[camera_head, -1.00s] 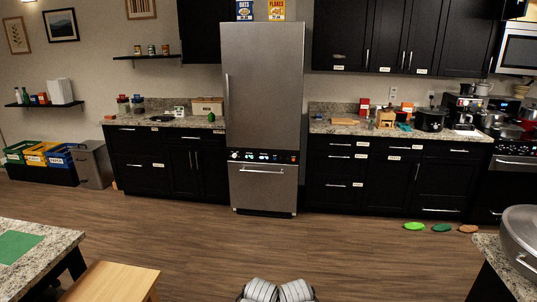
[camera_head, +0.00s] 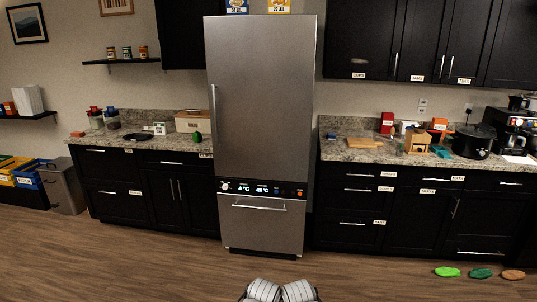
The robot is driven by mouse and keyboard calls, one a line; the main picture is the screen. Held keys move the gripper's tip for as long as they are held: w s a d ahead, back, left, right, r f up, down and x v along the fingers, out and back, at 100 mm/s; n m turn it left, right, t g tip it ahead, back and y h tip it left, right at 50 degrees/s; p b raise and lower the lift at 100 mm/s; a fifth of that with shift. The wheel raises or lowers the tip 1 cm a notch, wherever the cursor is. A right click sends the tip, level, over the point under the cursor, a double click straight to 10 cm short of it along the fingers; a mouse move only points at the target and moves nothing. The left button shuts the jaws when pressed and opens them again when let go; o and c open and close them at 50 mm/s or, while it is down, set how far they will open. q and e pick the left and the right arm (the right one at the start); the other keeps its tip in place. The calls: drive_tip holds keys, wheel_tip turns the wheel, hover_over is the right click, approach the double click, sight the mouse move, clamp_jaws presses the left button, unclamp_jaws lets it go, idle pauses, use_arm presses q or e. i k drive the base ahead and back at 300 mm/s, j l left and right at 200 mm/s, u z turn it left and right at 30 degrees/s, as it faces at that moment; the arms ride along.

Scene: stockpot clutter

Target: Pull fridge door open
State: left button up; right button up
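The fridge (camera_head: 262,110) is a tall stainless steel unit in the middle of the view. Its upper door is shut and has a long vertical handle (camera_head: 214,112) on the left edge. Below the door is a dark control panel (camera_head: 262,188) with lit displays, and under that a lower drawer with a horizontal handle (camera_head: 259,207). Two pale grey rounded parts of mine show at the bottom centre, well short of the fridge. Neither gripper's fingers can be made out.
Dark cabinets with granite counters stand left (camera_head: 150,153) and right (camera_head: 345,150) of the fridge. Three coloured flat items, one a green one (camera_head: 447,272), lie on the floor at right. The wood floor (camera_head: 150,265) before the fridge is clear.

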sight(260, 68)
drive_tip(key=i, duration=2.95)
drive_tip(key=u, duration=0.5)
